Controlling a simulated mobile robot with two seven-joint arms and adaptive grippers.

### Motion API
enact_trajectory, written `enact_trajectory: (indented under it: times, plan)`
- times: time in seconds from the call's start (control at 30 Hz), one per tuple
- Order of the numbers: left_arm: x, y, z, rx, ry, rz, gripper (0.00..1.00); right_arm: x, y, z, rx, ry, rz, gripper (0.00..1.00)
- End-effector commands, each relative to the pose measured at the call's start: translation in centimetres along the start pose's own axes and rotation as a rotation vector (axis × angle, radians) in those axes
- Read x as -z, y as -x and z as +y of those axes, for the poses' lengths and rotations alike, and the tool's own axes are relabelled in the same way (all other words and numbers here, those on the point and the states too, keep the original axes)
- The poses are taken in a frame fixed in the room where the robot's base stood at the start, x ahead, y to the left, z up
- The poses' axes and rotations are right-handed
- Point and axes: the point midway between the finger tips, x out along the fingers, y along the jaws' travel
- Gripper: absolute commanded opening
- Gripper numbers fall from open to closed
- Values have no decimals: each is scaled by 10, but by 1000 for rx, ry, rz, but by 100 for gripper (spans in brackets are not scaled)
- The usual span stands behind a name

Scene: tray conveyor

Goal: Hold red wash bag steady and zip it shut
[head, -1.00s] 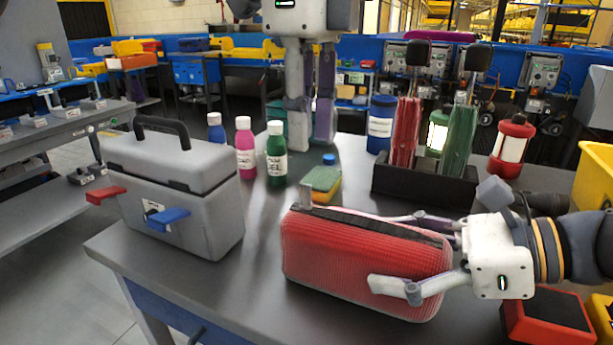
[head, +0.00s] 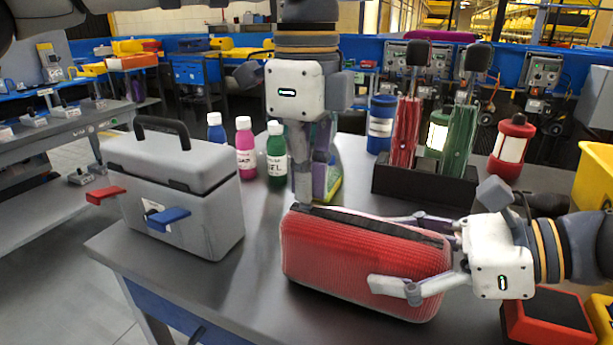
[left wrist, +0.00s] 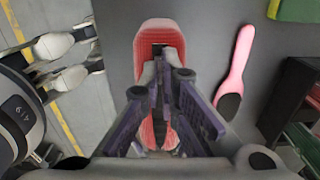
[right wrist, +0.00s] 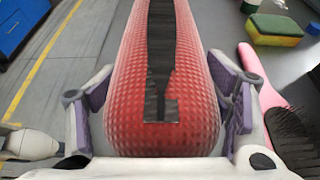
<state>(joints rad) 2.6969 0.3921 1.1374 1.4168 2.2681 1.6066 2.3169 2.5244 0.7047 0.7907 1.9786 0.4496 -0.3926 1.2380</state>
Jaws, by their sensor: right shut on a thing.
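The red wash bag (head: 350,262) lies on the table, a dark zip strip (right wrist: 160,50) running along its top. My right gripper (head: 392,250) is shut around the bag's right end, one finger on each long side; the right wrist view shows both pads against it. My left gripper (head: 306,194) points down at the bag's left end, its fingertips at the top edge where the zip starts. The fingertips hide the pull tab there. In the left wrist view the fingers (left wrist: 165,72) are close together over the bag, but whether they grip the tab is unclear.
A grey toolbox (head: 175,190) stands on the left, with several bottles (head: 245,150) behind. A black holder (head: 420,188) stands behind the bag. A pink brush (left wrist: 236,62) and a sponge (right wrist: 275,30) lie beside the bag. A red-and-black box (head: 548,318) sits front right.

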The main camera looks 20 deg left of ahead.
Motion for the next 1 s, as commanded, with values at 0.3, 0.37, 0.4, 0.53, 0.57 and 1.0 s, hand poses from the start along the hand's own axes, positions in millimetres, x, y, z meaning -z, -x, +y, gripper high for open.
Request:
enact_trajectory:
  times: [0.3, 0.37, 0.4, 0.53, 0.57, 1.0]
  plan:
    - [57, 0, 0, 2, -5, -3, 0, 1, 0, 0, 0, -1, 2, 29]
    - [73, 0, 0, 1, -5, -2, 0, 1, 0, 0, 0, -1, 2, 29]
    - [83, 0, 0, 2, -4, -2, 0, 1, 0, 0, 0, -1, 2, 29]
    - [107, 0, 0, 1, -3, 0, 0, 1, 0, 0, -1, -1, 2, 29]
    - [110, 1, 0, 1, -2, 0, 0, 1, 0, 0, -1, -1, 2, 29]
    - [118, 1, 0, 1, -1, 3, 12, 2, 0, 0, -1, -2, 2, 29]
